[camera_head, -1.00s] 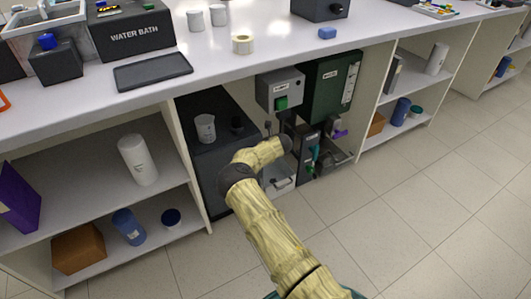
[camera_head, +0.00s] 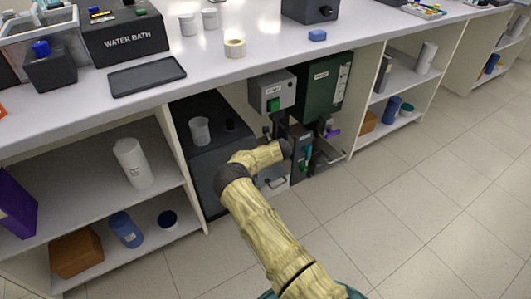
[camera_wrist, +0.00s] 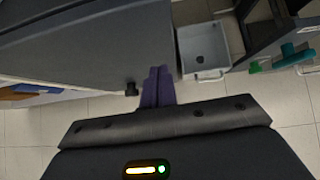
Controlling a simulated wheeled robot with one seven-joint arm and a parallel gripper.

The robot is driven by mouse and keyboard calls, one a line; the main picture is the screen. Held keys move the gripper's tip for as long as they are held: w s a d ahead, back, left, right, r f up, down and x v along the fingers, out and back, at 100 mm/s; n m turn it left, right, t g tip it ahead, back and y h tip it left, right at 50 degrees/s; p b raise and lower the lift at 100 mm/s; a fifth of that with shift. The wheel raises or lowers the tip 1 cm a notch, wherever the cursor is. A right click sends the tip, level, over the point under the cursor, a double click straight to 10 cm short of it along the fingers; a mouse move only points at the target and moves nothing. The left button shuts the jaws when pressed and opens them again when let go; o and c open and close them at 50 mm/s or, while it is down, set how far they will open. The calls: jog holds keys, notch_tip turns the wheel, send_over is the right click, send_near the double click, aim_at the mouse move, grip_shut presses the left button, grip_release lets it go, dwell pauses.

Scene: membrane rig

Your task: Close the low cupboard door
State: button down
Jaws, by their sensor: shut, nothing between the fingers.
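A low dark grey cupboard (camera_head: 203,158) stands under the bench, left of the grey control box. In the wrist view its dark grey panel (camera_wrist: 85,45) fills the upper left, with a small black knob (camera_wrist: 131,89) at its lower edge. I cannot tell how far its door stands open. My gripper (camera_wrist: 158,74) is shut and empty, its dark purple fingers beside the panel's right edge, just right of the knob. I cannot tell whether they touch it. In the head view the fingers are hidden behind my arm.
Right of the cupboard are a grey box (camera_head: 272,92) with a green button, a dark green unit (camera_head: 325,85) and a grey open bin (camera_wrist: 207,52). Open shelves (camera_head: 100,150) flank it on the left. The tiled floor (camera_head: 430,200) in front is clear.

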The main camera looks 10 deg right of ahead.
jog(key=p+v, duration=0.2)
jog(key=v, duration=0.8)
jog(key=shift+s, duration=0.45)
jog(key=shift+w+d+f, duration=0.1)
jog(key=shift+d+f, duration=0.05)
jog(key=shift+d, duration=0.1)
